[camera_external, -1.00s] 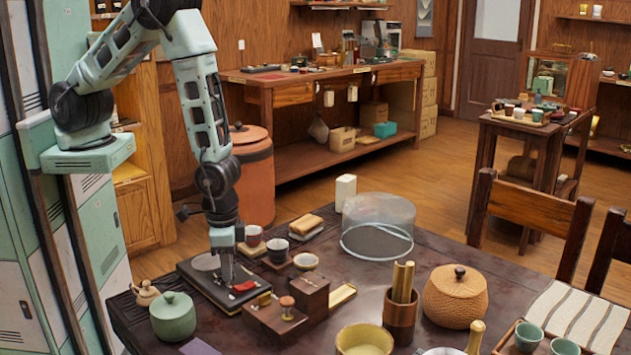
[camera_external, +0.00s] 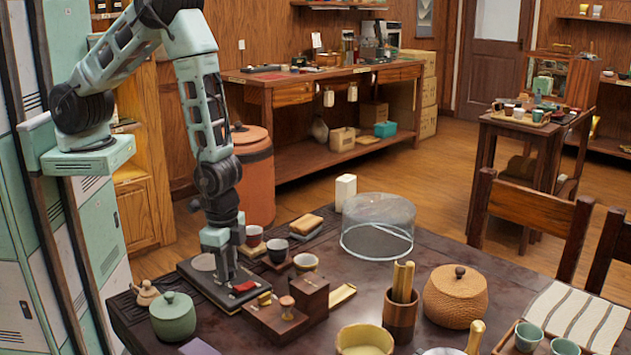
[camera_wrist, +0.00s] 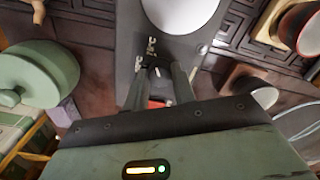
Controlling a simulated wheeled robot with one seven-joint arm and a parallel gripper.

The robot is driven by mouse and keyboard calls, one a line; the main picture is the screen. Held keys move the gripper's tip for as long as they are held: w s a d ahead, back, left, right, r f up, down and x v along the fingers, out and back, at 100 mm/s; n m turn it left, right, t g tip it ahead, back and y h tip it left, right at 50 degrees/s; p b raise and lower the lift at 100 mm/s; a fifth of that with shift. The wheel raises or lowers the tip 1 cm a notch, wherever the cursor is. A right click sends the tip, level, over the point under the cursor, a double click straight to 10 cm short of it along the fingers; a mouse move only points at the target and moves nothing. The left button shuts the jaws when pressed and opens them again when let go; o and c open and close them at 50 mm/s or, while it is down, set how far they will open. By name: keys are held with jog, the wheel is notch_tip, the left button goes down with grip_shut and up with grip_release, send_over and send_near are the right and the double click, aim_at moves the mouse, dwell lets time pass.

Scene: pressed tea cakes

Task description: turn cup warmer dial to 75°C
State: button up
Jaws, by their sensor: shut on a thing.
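The cup warmer (camera_external: 211,290) is a flat dark slab at the table's near left. Its pale round plate (camera_external: 203,262) is at the far-left end; the plate also shows at the top of the wrist view (camera_wrist: 182,10). My gripper (camera_external: 229,280) points straight down onto the warmer's top. In the wrist view its two fingers (camera_wrist: 158,72) are close together beside small white marks on the panel. They are shut on the dial, which is mostly hidden between them, so its setting cannot be read. A red patch (camera_external: 244,286) lies right of the fingers.
A green lidded pot (camera_external: 173,317) and small teapot (camera_external: 146,293) stand left of the warmer. A wooden box (camera_external: 313,292) and stand (camera_external: 276,318) are close on the right. A glass dome (camera_external: 378,225) is farther right.

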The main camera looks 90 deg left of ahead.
jog(key=shift+w, duration=0.1)
jog(key=o, duration=1)
jog(key=shift+r, duration=0.1)
notch_tip(320, 180, up, 17)
jog(key=b, duration=0.1)
jog(key=shift+r, duration=0.15)
